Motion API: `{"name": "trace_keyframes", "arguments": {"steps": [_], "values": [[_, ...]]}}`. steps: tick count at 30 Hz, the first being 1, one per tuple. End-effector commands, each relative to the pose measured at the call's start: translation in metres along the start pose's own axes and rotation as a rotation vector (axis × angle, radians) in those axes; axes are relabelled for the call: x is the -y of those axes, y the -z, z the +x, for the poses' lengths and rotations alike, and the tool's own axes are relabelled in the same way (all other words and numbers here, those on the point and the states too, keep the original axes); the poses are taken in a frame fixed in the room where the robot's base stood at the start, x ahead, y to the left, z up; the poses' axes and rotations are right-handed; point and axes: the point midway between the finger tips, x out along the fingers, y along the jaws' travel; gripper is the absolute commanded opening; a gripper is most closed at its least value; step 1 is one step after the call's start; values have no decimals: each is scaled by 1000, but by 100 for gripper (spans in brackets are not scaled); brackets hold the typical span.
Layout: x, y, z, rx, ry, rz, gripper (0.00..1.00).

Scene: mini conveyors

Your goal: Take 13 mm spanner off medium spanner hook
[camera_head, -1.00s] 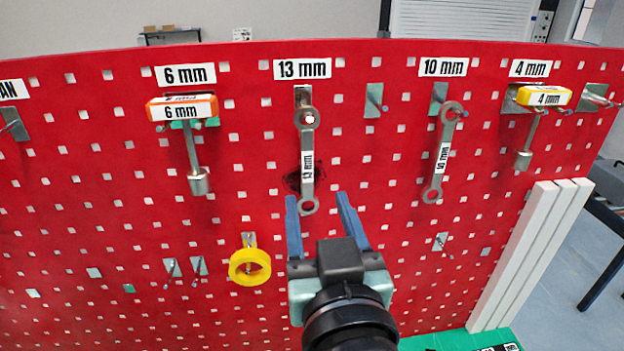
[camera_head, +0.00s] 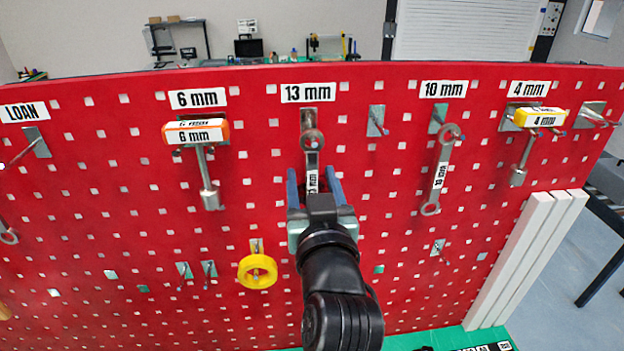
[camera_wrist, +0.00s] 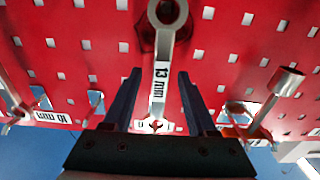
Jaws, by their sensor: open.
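The 13 mm spanner (camera_head: 312,158) hangs upright on its hook (camera_head: 308,119) under the 13 mm label on the red pegboard. Its upper ring is at the hook; its lower part is hidden behind my gripper in the head view. My gripper (camera_head: 314,180) is open, with one blue finger on each side of the spanner's shaft. In the wrist view the spanner (camera_wrist: 160,75) runs between the two fingers of my gripper (camera_wrist: 158,75), with visible gaps on both sides. I cannot tell the depth between fingertips and shaft.
The 6 mm tool (camera_head: 207,165) hangs to the left, the 10 mm spanner (camera_head: 440,170) and 4 mm tool (camera_head: 527,150) to the right. A yellow ring (camera_head: 257,271) hangs below left. White bars (camera_head: 525,260) lean at the lower right. Board between tools is mostly clear.

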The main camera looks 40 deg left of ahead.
Motion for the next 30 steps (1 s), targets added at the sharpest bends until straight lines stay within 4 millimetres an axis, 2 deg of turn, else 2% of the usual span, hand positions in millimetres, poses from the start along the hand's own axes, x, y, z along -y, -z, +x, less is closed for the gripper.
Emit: {"name": "trace_keyframes", "arguments": {"steps": [3,4,13,30], "values": [[0,0,0,0,0,0,57],[0,0,0,0,0,0,54],[0,0,-1,0,0,1,0],[0,4,-1,-2,0,-1,0]]}}
